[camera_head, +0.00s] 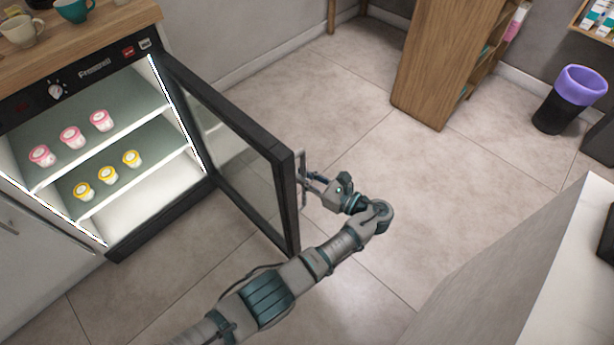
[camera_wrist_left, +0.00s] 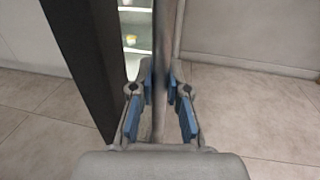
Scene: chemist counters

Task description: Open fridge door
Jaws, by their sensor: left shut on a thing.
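The fridge (camera_head: 88,72) stands at the left in the head view, lit inside. Its glass door (camera_head: 225,132) with a black frame is swung wide open to the right. My left gripper (camera_head: 307,182) is at the outer edge of the door, shut on the metal door handle (camera_head: 303,165). In the left wrist view the gripper (camera_wrist_left: 160,95) has its blue-padded fingers on both sides of the upright handle bar (camera_wrist_left: 161,40). The black door frame (camera_wrist_left: 88,60) is just left of it. My right gripper is in neither view.
Pink-lidded cups (camera_head: 72,138) and yellow-lidded cups (camera_head: 107,175) stand on the fridge shelves. Mugs (camera_head: 22,31) stand on the wooden counter (camera_head: 115,22). A wooden shelf unit (camera_head: 438,60), a black and purple bin (camera_head: 572,98) and a pale counter (camera_head: 560,270) stand right. The floor between is clear.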

